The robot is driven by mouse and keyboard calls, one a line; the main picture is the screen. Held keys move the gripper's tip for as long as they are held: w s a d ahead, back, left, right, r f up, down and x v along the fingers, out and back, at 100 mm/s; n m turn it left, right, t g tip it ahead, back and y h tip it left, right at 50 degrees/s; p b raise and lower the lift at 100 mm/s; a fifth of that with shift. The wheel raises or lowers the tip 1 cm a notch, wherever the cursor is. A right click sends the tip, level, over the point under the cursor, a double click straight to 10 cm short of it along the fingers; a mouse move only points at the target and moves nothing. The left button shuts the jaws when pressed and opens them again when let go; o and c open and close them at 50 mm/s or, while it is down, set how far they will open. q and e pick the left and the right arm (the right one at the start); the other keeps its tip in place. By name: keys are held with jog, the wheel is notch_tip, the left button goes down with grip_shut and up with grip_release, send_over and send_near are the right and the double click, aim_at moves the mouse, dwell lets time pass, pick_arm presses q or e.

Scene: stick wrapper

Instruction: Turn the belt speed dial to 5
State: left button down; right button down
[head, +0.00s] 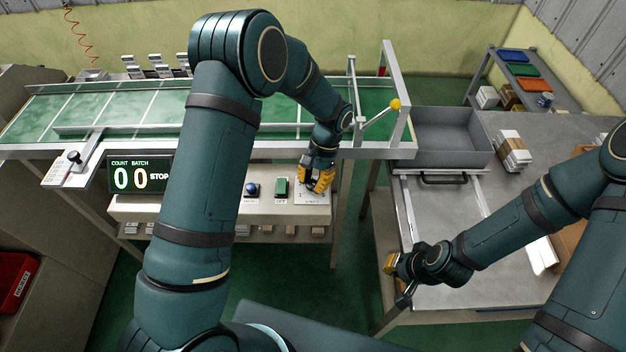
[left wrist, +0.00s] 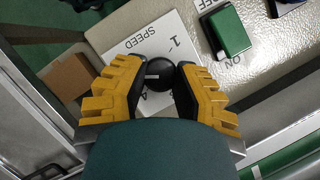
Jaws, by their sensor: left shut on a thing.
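The belt speed dial is a round black knob (left wrist: 157,77) on a white plate (left wrist: 128,47) marked SPEED, seen in the left wrist view. A 1 and part of a 4 show on the plate; the other numbers are hidden by my fingers. A small light mark shows on the knob's top. My left gripper (left wrist: 155,80) is shut on the knob, one yellow finger on each side. In the head view my left gripper (head: 317,180) is over the plate (head: 312,197) at the panel's right end. My right gripper (head: 396,275) is over the metal table, its fingers partly hidden.
A green button (head: 282,187) and a blue button (head: 252,190) sit left of the dial on the panel. The green conveyor (head: 90,110) runs behind. A grey tray (head: 440,135) stands at the right.

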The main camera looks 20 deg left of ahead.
pick_arm(q)
jog(key=c, duration=0.6)
grip_release()
jog(key=shift+s+f, duration=0.15)
jog(key=v, duration=1.2)
